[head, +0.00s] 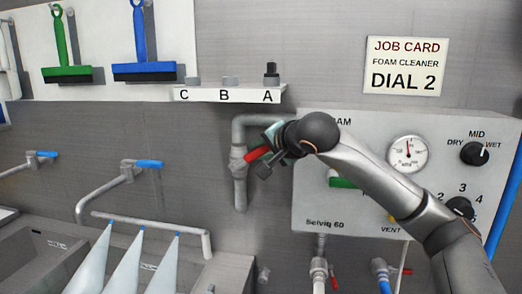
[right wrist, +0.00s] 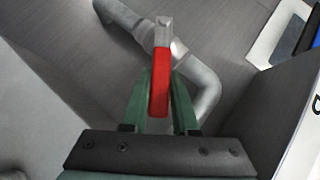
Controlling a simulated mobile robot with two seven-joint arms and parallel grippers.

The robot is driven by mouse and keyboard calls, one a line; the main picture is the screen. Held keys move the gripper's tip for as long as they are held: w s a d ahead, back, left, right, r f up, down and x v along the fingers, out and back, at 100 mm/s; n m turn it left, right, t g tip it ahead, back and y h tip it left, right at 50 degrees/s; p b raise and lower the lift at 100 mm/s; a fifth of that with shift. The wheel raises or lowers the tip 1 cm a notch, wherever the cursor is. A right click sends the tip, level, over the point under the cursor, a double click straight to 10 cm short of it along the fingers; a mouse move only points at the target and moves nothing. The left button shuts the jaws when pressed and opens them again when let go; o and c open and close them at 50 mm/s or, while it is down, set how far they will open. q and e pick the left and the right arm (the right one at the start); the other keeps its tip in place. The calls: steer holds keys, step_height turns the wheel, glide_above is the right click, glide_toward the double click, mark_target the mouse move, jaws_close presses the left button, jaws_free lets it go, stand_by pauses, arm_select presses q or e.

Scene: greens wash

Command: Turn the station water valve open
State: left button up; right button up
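The station water valve has a red handle (head: 258,154) that sticks out to the right and slightly up from a grey wall pipe (head: 240,183). My right gripper (head: 272,150) is at this handle, its arm reaching in from the lower right across the grey panel. In the right wrist view the red handle (right wrist: 160,82) lies lengthwise between the green fingers of my right gripper (right wrist: 160,100), which look closed against its sides. The grey pipe (right wrist: 203,82) passes behind it. My left gripper is not in view.
The grey control panel (head: 310,205) with a gauge (head: 407,154) and dials is right of the valve, partly hidden by my right arm. A labelled shelf (head: 228,96) is just above the pipe. A sink (head: 40,245) with taps is at the lower left.

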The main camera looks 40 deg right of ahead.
steer(key=o, duration=0.5)
steer(key=shift+c, duration=0.2)
steer(key=b+v, duration=0.1)
steer(key=v, duration=1.1)
steer(key=shift+s+r, duration=0.15)
steer(key=shift+s, duration=0.05)
steer(key=shift+c, duration=0.4)
